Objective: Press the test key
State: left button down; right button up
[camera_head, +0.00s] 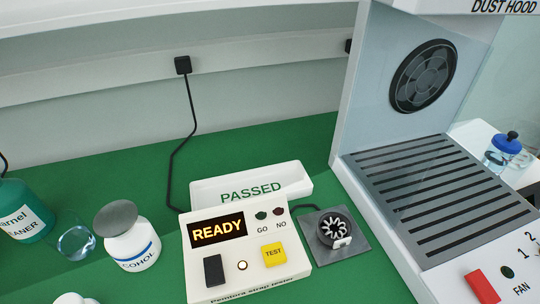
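The tester (246,246) is a cream box on the green bench, with a display (218,231) reading "READY". Its test key (274,255) is a yellow square marked "TEST" at the front right of its top. A black rocker or key (214,270) and a small lit round lamp (242,265) sit to its left. The GO and NO lamps (270,214) above it look dark. A grey plate (335,236) with a round black metal-starred fixture stands right of the tester, joined to it by a cable. Neither of my grippers is in view.
A white "PASSED" tray (250,186) stands behind the tester. An alcohol bottle (128,240), a glass (75,242) and a teal cleaner bottle (22,212) stand left. The dust hood (425,190) with slatted grille rises at the right. Green bench (290,144) behind the tray is clear.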

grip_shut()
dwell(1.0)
